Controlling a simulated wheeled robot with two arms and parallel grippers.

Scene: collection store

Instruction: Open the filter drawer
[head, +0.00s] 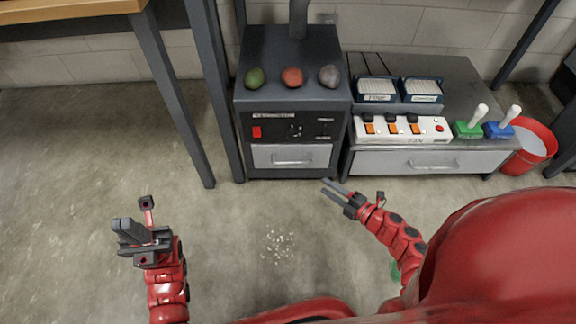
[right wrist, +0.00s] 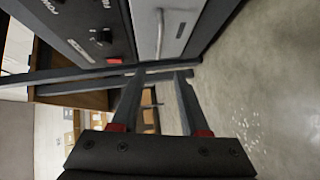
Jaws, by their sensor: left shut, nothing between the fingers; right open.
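A dark machine (head: 291,100) with a pipe on top stands on the floor. It has a light grey drawer (head: 265,154) with a bar handle (head: 292,161), and the drawer looks shut. The drawer front also shows at the top of the right wrist view (right wrist: 146,30). A second wide drawer (head: 385,163) sits in the bench to the right, also looking shut; I cannot read which is labelled filter. My right gripper (head: 329,185) is open and empty, in front of and below the machine's drawer, apart from its handle. My left gripper (head: 127,228) is shut and empty over the floor at left.
Green, red and grey lumps (head: 292,77) lie on the machine. The bench (head: 455,75) carries two filter-like boxes (head: 376,90), a switch strip (head: 402,130) and green and blue handled blocks (head: 467,129). A red bucket (head: 535,145) stands right. Pale crumbs (head: 279,245) lie on open floor.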

